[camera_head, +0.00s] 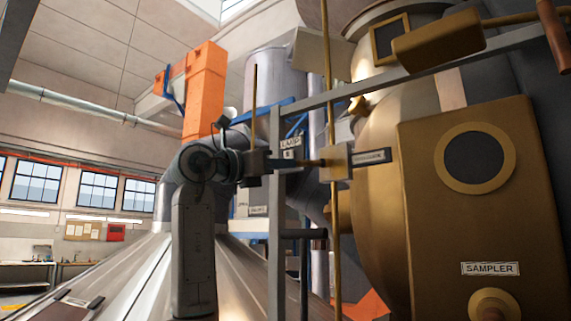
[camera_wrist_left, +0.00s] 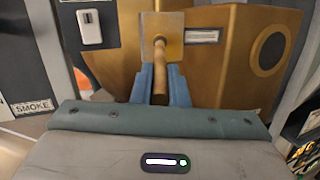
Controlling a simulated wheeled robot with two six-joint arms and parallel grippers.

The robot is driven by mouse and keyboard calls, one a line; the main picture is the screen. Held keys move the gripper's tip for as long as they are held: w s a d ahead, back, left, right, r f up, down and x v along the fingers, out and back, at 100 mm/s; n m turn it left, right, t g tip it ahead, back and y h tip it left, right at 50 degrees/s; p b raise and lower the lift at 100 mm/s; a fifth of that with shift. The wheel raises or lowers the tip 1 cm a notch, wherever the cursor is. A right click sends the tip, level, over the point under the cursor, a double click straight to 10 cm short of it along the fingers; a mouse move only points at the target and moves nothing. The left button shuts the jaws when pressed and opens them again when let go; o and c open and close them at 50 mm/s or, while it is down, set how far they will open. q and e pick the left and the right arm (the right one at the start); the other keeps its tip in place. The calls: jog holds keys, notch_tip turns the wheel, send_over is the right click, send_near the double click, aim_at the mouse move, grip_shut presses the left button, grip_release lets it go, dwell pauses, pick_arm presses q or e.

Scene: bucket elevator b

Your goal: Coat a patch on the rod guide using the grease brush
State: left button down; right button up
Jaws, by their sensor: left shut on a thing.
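The rod guide (camera_head: 336,165) is a brass block around a tall vertical brass rod (camera_head: 333,240), beside a dark label plate. It shows as a square brass plate (camera_wrist_left: 176,22) in the left wrist view. My left gripper (camera_wrist_left: 161,88) is shut on the grease brush (camera_wrist_left: 160,76), a brown rounded handle between its blue fingers. The brush points at the plate's face, and its tip overlaps the plate. I cannot make out bristles or grease, nor tell whether the tip touches. In the head view the brush (camera_head: 308,163) reaches from my gripper toward the guide. My right gripper is not in view.
A grey upright post (camera_head: 276,240) and a slanting grey rail (camera_head: 345,88) stand close to my left wrist. A large brass vessel with a SAMPLER panel (camera_head: 480,225) fills the right. A SMOKE label (camera_wrist_left: 32,107) shows at the wrist view's left.

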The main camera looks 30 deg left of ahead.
pick_arm(q)
jog(key=d, duration=0.2)
jog(key=d+r, duration=0.1)
jog(key=d, duration=0.2)
jog(key=shift+s+r, duration=0.15)
jog(key=shift+s, duration=0.05)
dwell(1.4)
jog(key=shift+a, duration=0.1)
jog(key=shift+s+a+b, duration=0.15)
jog(key=shift+s+b, duration=0.05)
jog(key=shift+s, duration=1.25)
jog(key=shift+s+a+b, duration=0.1)
jog(key=shift+s+b, duration=0.1)
jog(key=shift+s, duration=1.25)
